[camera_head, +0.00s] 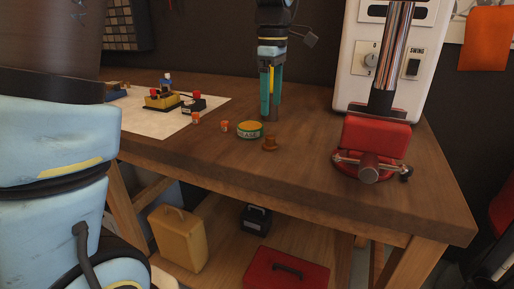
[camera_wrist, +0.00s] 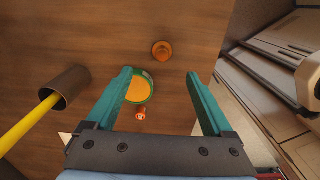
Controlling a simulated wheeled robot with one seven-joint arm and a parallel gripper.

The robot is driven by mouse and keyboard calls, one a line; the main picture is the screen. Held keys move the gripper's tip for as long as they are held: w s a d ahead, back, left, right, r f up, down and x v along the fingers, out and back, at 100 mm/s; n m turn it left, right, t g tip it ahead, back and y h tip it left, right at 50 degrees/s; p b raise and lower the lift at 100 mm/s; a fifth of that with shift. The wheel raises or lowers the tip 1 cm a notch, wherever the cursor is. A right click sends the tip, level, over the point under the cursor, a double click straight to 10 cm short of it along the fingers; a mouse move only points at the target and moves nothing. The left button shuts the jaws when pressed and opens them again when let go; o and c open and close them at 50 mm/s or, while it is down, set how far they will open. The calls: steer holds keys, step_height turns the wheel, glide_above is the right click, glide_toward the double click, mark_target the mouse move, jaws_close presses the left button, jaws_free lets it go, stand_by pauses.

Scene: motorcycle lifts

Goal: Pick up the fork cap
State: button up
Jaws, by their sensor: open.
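A copper-brown, stepped round piece (camera_head: 269,144) that looks like the fork cap stands on the wooden workbench, in front of a round tin. In the wrist view, this cap (camera_wrist: 161,50) lies beyond my fingertips, near the line midway between them. My gripper (camera_head: 270,117) points down over the bench behind the tin, its teal fingers apart. In the wrist view my gripper (camera_wrist: 160,73) is open, with nothing held between the fingers. The exact height of the fingertips above the bench is hard to tell.
The green-and-yellow tin (camera_head: 249,131) stands close to the cap; in the wrist view, the left finger partly overlaps it. A red vise (camera_head: 375,140) stands right. A dark cup with a yellow rod (camera_wrist: 63,87) is left in the wrist view.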

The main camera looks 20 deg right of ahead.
glide_above(270, 136)
step_height(270, 136, down, 5)
steer(key=shift+w+r, duration=0.15)
steer(key=shift+s+f+p, duration=0.15)
steer(key=shift+f+p, duration=0.3)
steer(key=shift+f, duration=0.9)
steer(key=shift+s+f+p, duration=0.1)
steer(key=shift+f+p, duration=0.3)
steer(key=shift+f, duration=0.95)
jaws_close()
